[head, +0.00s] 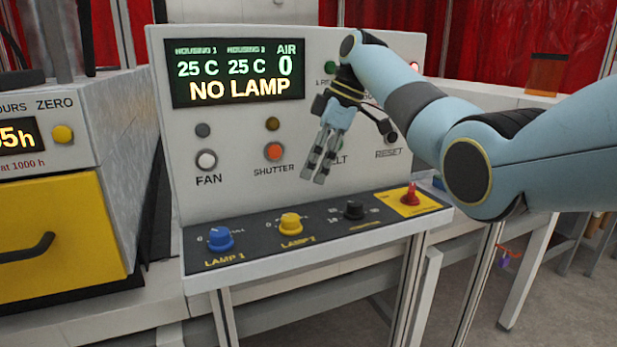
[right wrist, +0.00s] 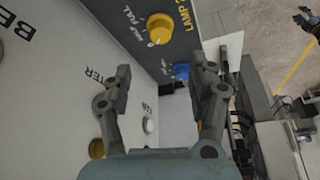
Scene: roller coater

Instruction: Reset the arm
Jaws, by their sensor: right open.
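My right arm (head: 400,90) reaches in from the right across the grey control panel (head: 230,130). My right gripper (head: 313,177) hangs in front of the panel's upright face, between the orange SHUTTER button (head: 274,152) and the RESET label (head: 389,153). It is open, with nothing between its fingers. In the right wrist view the two fingers (right wrist: 162,75) stand apart. A yellow knob (right wrist: 160,28) and a blue knob (right wrist: 184,73) lie beyond them. My left gripper cannot be made out.
The display (head: 235,75) reads NO LAMP. The sloped ledge has a blue knob (head: 220,239), a yellow knob (head: 291,223), a black knob (head: 354,209) and a red switch (head: 411,194). A yellow drawer (head: 60,240) stands left. Open floor lies at the right.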

